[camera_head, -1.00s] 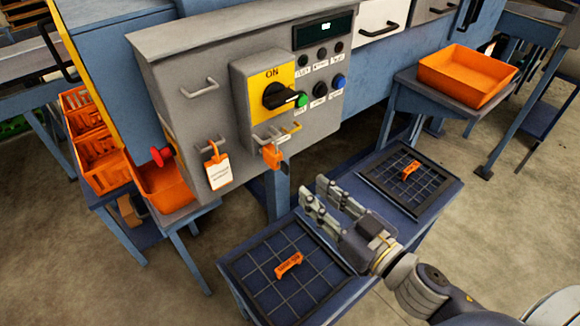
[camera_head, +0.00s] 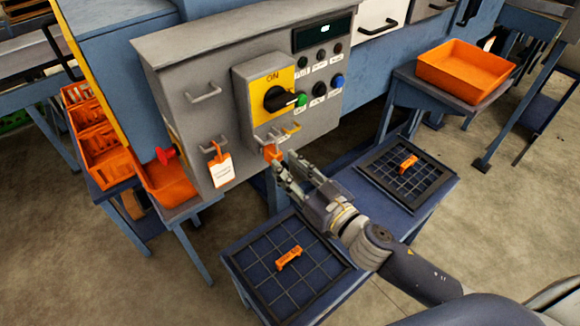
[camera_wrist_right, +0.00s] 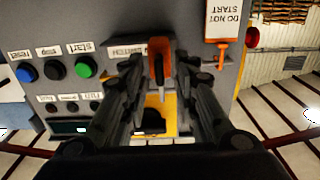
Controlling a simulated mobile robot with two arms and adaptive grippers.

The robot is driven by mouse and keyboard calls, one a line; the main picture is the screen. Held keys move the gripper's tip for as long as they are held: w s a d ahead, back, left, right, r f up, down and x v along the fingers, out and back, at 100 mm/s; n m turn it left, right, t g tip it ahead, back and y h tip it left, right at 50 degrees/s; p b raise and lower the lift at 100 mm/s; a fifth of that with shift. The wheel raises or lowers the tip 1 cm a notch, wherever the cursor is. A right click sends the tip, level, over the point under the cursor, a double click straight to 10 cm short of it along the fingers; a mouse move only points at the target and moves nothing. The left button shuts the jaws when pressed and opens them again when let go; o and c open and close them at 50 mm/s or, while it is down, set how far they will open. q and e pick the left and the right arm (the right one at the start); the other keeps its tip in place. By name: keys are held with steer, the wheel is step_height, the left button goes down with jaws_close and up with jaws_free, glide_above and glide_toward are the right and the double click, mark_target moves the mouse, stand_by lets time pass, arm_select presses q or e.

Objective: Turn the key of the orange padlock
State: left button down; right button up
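The orange padlock (camera_head: 272,153) hangs below the yellow switch plate on the grey control box. It also shows in the right wrist view (camera_wrist_right: 157,58), between my finger pads. My right gripper (camera_head: 286,164) is open, with its fingertips close to the padlock's front right side. In the wrist view the two fingers (camera_wrist_right: 160,66) stand apart on either side of the padlock. I cannot tell whether they touch it. My left gripper is not in view.
A black rotary switch (camera_head: 279,98) sits above the padlock. A white tag (camera_head: 221,170) hangs to the left, and a red button (camera_head: 166,155) is beyond it. Two dark gridded mats (camera_head: 327,286) (camera_head: 426,204) hold orange pieces on the blue bench below. An orange tray (camera_head: 461,74) stands at right.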

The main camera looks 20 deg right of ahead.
steer(key=shift+c, duration=0.4)
jaws_close()
steer(key=shift+n, duration=0.3)
steer(key=n, duration=0.3)
steer(key=shift+a+p, duration=0.1)
steer(key=shift+p, duration=0.2)
steer(key=n, duration=1.4)
steer(key=shift+s+a+f+p, duration=0.15)
steer(key=shift+a+f+p, duration=0.1)
steer(key=shift+f+p, duration=0.15)
steer(key=shift+n, duration=0.3)
